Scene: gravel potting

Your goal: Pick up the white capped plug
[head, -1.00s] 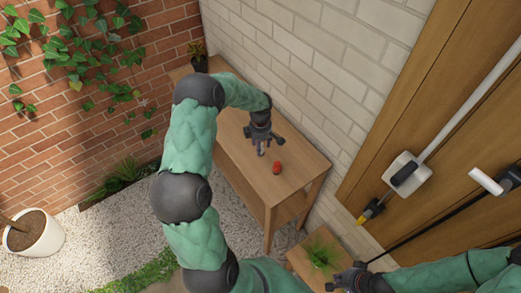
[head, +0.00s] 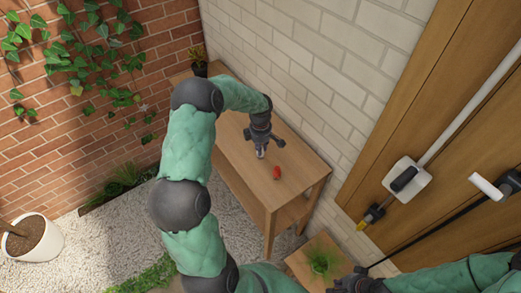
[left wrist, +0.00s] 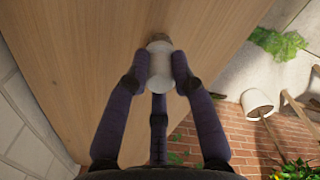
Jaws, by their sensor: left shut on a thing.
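The white capped plug (left wrist: 159,66) is between the fingers of my left gripper (left wrist: 158,72) in the left wrist view, over the wooden table top. My left gripper is shut on it. In the head view, my left gripper (head: 261,150) points down at the table, and a small pale part of the plug (head: 260,154) shows under its fingers. Whether the plug still touches the table is hard to tell. My right gripper (head: 350,282) is at the bottom edge of the head view, and its fingers are too unclear to read.
A small red thing (head: 277,173) lies on the wooden table (head: 240,185), just right of my left gripper. A potted plant (head: 199,66) stands at the table's far end. A grassy plant (head: 322,262) is on a lower wooden surface near my right gripper.

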